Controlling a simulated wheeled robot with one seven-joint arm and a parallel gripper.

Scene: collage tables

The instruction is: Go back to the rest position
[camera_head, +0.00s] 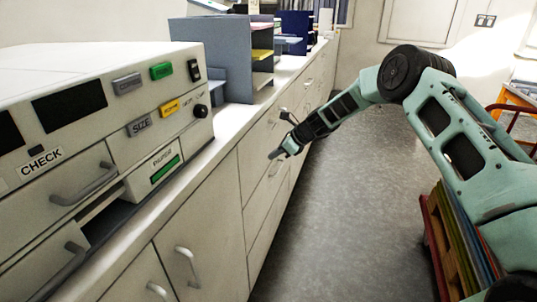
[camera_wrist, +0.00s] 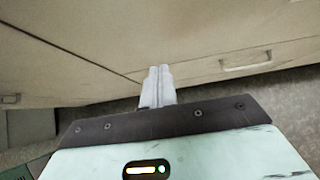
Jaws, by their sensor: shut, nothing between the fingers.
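My gripper (camera_head: 277,153) is at the end of my pale green arm, in front of the cabinet fronts and beside the counter. It is shut with nothing held. In the wrist view the two fingers (camera_wrist: 158,85) lie together, pointing toward the beige cabinet front (camera_wrist: 200,30). I cannot tell whether the fingertips touch the cabinet.
A white machine (camera_head: 120,110) with a drawer labelled CHECK, buttons and a partly open drawer stands on the counter (camera_head: 228,125) at left. Grey organisers (camera_head: 222,50) stand behind it. Cabinet handles (camera_head: 187,268) stick out. The grey floor (camera_head: 350,220) is clear between the cabinets and my arm.

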